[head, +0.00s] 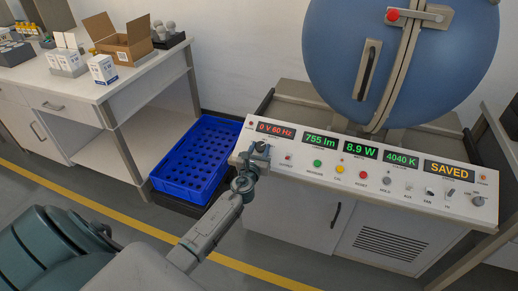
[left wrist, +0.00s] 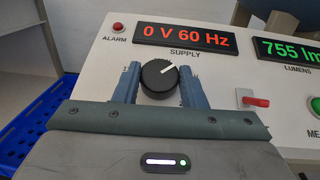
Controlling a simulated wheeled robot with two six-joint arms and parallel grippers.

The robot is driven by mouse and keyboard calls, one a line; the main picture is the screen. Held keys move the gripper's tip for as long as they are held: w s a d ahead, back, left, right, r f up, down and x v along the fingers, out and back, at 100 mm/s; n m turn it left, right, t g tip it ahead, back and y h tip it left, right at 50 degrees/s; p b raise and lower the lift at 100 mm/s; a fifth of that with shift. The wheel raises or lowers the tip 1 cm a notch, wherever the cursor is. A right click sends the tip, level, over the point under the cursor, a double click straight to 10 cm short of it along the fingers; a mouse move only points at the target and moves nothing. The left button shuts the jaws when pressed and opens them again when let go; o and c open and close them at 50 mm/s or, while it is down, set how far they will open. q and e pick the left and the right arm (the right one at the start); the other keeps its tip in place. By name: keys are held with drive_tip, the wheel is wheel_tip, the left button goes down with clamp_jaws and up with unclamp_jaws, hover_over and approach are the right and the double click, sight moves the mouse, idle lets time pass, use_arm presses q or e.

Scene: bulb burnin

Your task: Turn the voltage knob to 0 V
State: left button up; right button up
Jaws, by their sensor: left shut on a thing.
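The black voltage knob (left wrist: 159,79) with a white pointer line sits below the red supply display (left wrist: 185,37), which reads 0 V 60 Hz. Its pointer aims up and to the right in the left wrist view. My left gripper (left wrist: 158,84) has one finger on each side of the knob and is shut on it. In the head view my left gripper (head: 258,152) is at the left end of the white control panel (head: 235,157) and mostly hides the knob. The supply display (head: 275,130) also shows 0 V 60 Hz there. My right gripper is not in view.
A red toggle switch (left wrist: 256,101) stands just right of the knob. A blue crate (head: 168,187) is left of the panel. A large blue sphere (head: 340,50) stands behind it. Other displays, buttons and a grey knob (head: 478,201) line the panel to the right.

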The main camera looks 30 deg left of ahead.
use_arm(q)
drive_tip(key=n+y, duration=0.1)
drive_tip(key=n+g+y, duration=0.1)
drive_tip(key=shift+d+n, duration=0.2)
drive_tip(key=shift+n, duration=0.1)
drive_tip(key=shift+w+n+g+y, duration=0.1)
drive_tip(key=shift+n+g+y, duration=0.45)
drive_tip(key=shift+y, duration=0.25)
drive_tip(key=n+g+y, duration=0.1)
drive_tip(key=n, duration=0.1)
drive_tip(key=n+g+y, duration=0.2)
drive_tip(key=shift+w+d+n+g, duration=0.15)
drive_tip(key=shift+d+n+g, duration=0.1)
drive_tip(key=shift+n, duration=0.1)
drive_tip(key=n+g, duration=0.1)
drive_tip(key=n+g+y, duration=0.1)
drive_tip(key=n+g, duration=0.1)
drive_tip(key=shift+w+r+n+y, duration=0.1)
drive_tip(key=shift+r+n+y, duration=0.05)
drive_tip(key=shift+n+y, duration=0.15)
drive_tip(key=shift+n+g+y, duration=0.3)
drive_tip(key=shift+n+g, duration=0.8)
drive_tip(key=shift+g, duration=0.3)
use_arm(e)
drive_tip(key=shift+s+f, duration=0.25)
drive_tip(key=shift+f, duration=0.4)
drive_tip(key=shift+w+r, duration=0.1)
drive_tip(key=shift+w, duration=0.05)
use_arm(q)
drive_tip(key=o, duration=1)
